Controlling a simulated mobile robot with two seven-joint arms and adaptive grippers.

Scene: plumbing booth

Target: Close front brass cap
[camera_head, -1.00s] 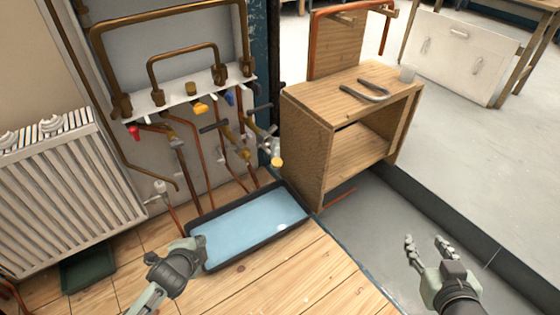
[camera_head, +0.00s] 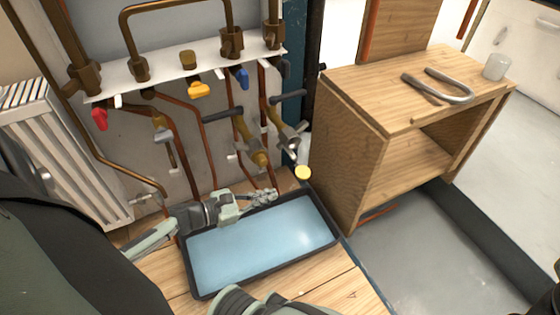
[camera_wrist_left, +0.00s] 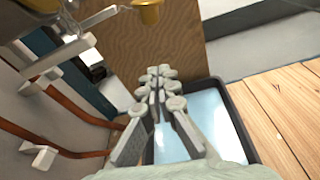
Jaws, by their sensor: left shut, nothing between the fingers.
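A brass-coloured part shows at the top of the left wrist view (camera_wrist_left: 149,12) and looks like the same cap. My left gripper (camera_head: 268,197) is shut and empty above the water tray, lower and to the left of the cap, apart from it. In the left wrist view its fingers (camera_wrist_left: 158,80) are together, with the cap beyond and above them. Whether the cap is open or closed I cannot tell.
The black tray (camera_head: 262,280) of bluish water lies on the wooden floor below the pipes. Brass valves (camera_head: 258,157) with grey levers and copper pipes crowd the wall. The wooden cabinet (camera_head: 345,160) bounds the right side, carrying a U-shaped metal piece (camera_head: 447,92) and a cup (camera_head: 496,67).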

